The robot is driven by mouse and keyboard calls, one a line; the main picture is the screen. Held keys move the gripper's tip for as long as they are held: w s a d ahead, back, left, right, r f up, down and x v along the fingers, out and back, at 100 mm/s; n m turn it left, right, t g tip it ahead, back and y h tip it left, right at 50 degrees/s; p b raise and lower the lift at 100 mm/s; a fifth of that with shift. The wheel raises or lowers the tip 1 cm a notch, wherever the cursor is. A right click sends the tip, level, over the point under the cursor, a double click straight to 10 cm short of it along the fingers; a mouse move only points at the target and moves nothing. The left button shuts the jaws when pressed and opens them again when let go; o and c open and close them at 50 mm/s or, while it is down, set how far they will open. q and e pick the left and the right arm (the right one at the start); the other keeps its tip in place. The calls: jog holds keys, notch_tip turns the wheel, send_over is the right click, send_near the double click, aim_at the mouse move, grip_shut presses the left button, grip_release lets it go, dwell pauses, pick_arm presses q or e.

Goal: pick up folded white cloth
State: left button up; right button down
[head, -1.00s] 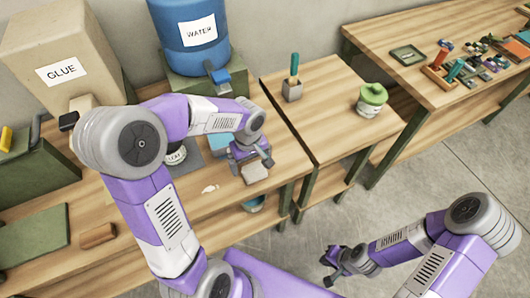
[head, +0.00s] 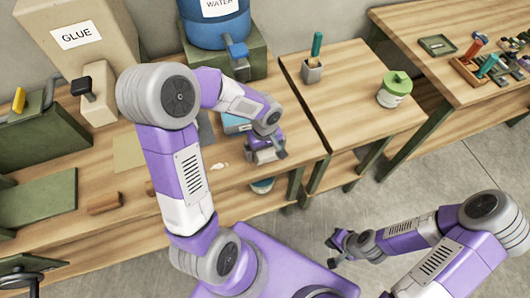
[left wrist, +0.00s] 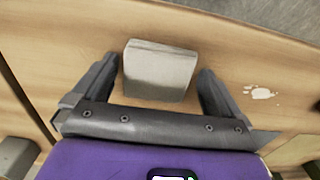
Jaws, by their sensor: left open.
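The folded white cloth (left wrist: 158,72) is a small pale block-like stack on the wooden bench, clear in the left wrist view. In the head view it is mostly hidden by my left gripper (head: 268,154). My left gripper is open, with one finger on each side of the cloth in the left wrist view (left wrist: 160,80). I see gaps between the fingers and the cloth, wider on the left. My right gripper (head: 332,252) is open and empty, over the floor in front of the benches.
A white splotch (left wrist: 260,93) lies on the bench beside the cloth. The glue container (head: 75,45) and blue water barrel (head: 215,28) stand behind. A green-lidded jar (head: 394,90) and a brush holder (head: 312,71) stand on the bench at right. The bench's front edge is close.

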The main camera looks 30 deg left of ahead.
aim_at(265, 151)
pick_arm(q)
jog(key=c, duration=1)
notch_tip(265, 151, up, 10)
jog(key=shift+p, duration=1.05)
jog(key=shift+c, duration=0.3)
